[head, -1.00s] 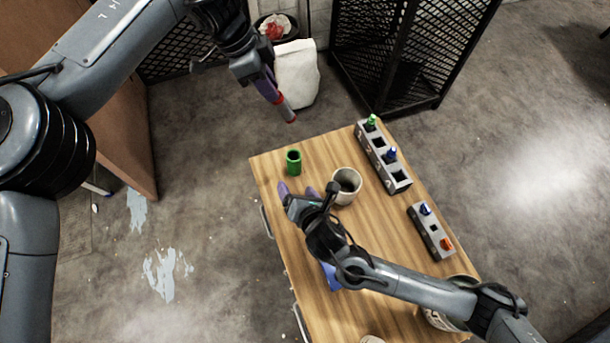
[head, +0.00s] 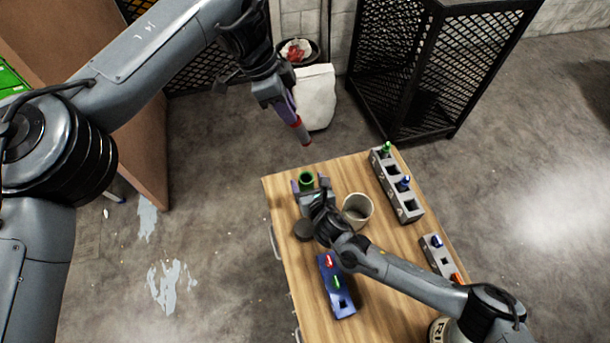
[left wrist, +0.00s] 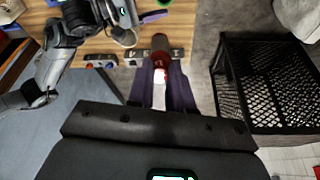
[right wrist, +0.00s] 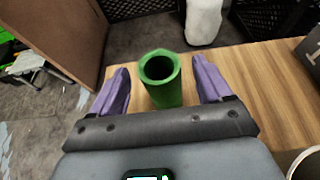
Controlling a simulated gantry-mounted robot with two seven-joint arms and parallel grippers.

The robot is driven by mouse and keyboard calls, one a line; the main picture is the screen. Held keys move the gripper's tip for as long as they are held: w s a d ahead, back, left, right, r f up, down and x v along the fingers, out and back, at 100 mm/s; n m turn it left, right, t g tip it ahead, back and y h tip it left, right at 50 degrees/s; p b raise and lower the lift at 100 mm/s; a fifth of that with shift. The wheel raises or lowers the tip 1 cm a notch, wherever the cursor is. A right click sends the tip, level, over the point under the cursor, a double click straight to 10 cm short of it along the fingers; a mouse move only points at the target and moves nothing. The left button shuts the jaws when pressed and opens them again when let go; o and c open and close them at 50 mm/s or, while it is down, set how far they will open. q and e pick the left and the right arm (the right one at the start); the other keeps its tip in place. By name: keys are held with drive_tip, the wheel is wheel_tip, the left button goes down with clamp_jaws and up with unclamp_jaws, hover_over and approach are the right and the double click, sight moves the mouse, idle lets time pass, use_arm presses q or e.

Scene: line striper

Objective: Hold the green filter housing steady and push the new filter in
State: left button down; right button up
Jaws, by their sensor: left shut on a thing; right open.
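The green filter housing (head: 306,181) stands upright on the wooden table near its far left corner, its open top facing up. It also shows in the right wrist view (right wrist: 161,80). My right gripper (right wrist: 161,88) is open, with its purple fingers on either side of the housing and visible gaps to it. My left gripper (head: 295,125) is shut on the new filter, a slim stick with a red band and a grey end (head: 302,130). It holds the filter in the air beyond the table's far edge, tilted downward. The filter also shows in the left wrist view (left wrist: 160,62).
A beige cup (head: 357,209) stands right of the housing. Grey peg blocks (head: 397,185) line the right side. A black mesh cabinet (head: 440,75) stands behind the table.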

sight(305, 176)
drive_tip(key=shift+x, duration=2.1)
drive_tip(key=shift+c, duration=0.3)
drive_tip(key=c, duration=1.2)
use_arm(q)
drive_tip(key=shift+d+f+m, duration=0.3)
drive_tip(key=shift+d+f, duration=0.05)
drive_tip(key=shift+f, duration=0.2)
use_arm(e)
drive_tip(key=shift+c, duration=0.2)
use_arm(q)
drive_tip(key=d+f+m+y, duration=0.1)
drive_tip(key=f+m, duration=0.1)
drive_tip(key=d+f+m+y, duration=0.1)
drive_tip(key=f+m, duration=0.1)
drive_tip(key=m, duration=0.1)
drive_tip(key=d+f+m+y, duration=0.1)
drive_tip(key=f+m, duration=0.1)
drive_tip(key=f, duration=0.1)
drive_tip(key=shift+d+m+g, duration=0.1)
drive_tip(key=shift+m+g, duration=0.3)
drive_tip(key=m, duration=0.1)
drive_tip(key=f+m+y, duration=0.1)
drive_tip(key=m, duration=0.1)
drive_tip(key=shift+w+d, duration=0.1)
drive_tip(key=shift+f+m+t, duration=0.3)
drive_tip(key=shift+f, duration=2.5)
